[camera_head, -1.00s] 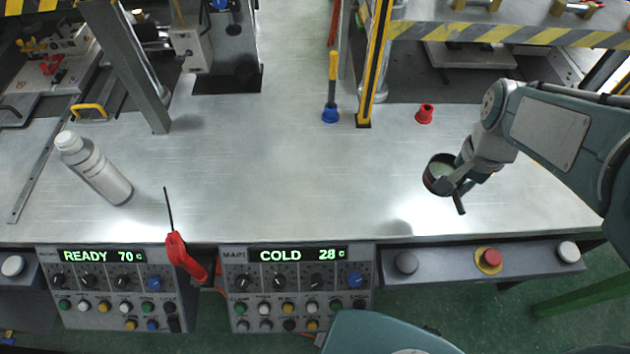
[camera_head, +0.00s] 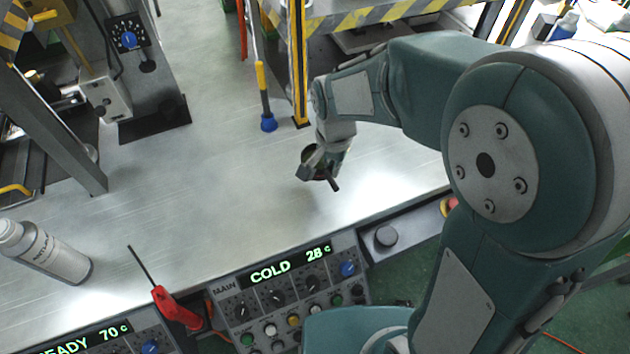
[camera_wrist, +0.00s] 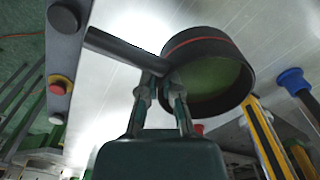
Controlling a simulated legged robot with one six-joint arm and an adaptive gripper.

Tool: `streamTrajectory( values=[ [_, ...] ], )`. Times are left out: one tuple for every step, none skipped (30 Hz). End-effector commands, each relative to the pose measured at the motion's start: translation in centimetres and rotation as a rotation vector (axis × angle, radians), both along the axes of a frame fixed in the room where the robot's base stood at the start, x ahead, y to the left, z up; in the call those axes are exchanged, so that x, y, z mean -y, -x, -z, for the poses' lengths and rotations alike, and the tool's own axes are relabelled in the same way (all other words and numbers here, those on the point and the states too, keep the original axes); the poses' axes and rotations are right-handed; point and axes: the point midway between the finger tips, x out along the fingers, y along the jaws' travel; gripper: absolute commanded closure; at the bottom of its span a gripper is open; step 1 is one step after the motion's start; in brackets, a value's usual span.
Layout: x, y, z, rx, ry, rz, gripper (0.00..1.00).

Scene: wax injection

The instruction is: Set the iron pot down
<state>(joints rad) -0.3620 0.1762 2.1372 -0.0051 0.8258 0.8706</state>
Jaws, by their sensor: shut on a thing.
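The iron pot is a small dark round pot with a red band, a greenish inside and a straight dark handle. In the wrist view the pot (camera_wrist: 208,72) is large and tilted, with its handle (camera_wrist: 125,48) running to the upper left. My gripper (camera_wrist: 165,82) is shut on it where the handle meets the pot. In the head view the pot (camera_head: 310,156) is partly hidden behind my gripper (camera_head: 322,172), over the metal bench (camera_head: 215,195). I cannot tell whether the pot touches the bench.
A blue-tipped tool (camera_head: 267,112) and a striped post (camera_head: 299,70) are behind the pot. Control panels (camera_head: 285,290) line the front. The middle bench is clear.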

Motion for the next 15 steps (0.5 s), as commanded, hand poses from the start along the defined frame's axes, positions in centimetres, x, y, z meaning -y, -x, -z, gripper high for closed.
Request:
streamTrajectory(
  values=[
    [-0.6,-0.1,1.1,-0.005,0.001,-0.002,1.0],
    [-0.9,-0.3,1.6,-0.005,0.001,-0.001,1.0],
    [-1.4,-0.5,2.2,-0.004,0.0,-0.001,1.0],
    [-1.7,-0.6,2.6,-0.004,-0.001,-0.001,1.0],
    [-1.9,-0.6,3.0,-0.005,-0.002,-0.001,1.0],
    [-2.1,-0.8,3.3,-0.003,-0.004,0.001,1.0],
    [-2.2,-0.9,3.6,-0.002,-0.005,0.001,1.0],
    [-2.3,-1.0,3.7,-0.002,-0.005,0.002,1.0],
    [-2.4,-1.0,3.9,-0.002,-0.005,0.003,1.0],
    [-2.6,-1.0,4.0,-0.001,-0.006,0.003,1.0],
    [-2.7,-1.1,4.2,0.0,-0.006,0.003,1.0],
    [-3.1,-1.2,4.5,-0.001,-0.005,0.002,1.0],
    [-3.3,-1.2,4.9,-0.002,-0.003,0.001,1.0],
    [-3.3,-1.1,5.4,-0.003,-0.002,0.002,1.0],
    [-3.3,-1.1,6.1,-0.004,-0.001,0.002,1.0]
  ],
)
